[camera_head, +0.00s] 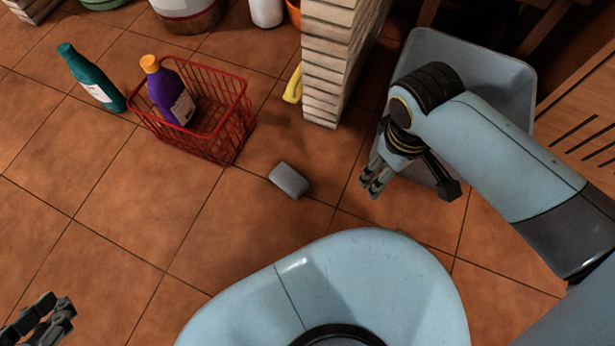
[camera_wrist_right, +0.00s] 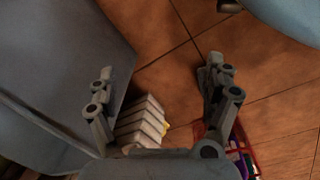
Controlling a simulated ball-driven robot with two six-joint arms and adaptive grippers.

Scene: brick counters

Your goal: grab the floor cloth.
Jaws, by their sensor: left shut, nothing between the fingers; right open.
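A small grey cushion-shaped piece (camera_head: 290,180) lies on the tiles in the middle of the head view. It may be the floor cloth, but I cannot tell for sure. My right gripper (camera_head: 372,180) is to its right, apart from it. In the right wrist view the same gripper (camera_wrist_right: 158,84) has its fingers wide apart with nothing held; the grey piece does not show there. My left gripper (camera_head: 48,318) is at the lower left corner, shut and empty, far from the grey piece and partly cut off by the frame.
A grey bin (camera_head: 500,75) stands by my right arm.

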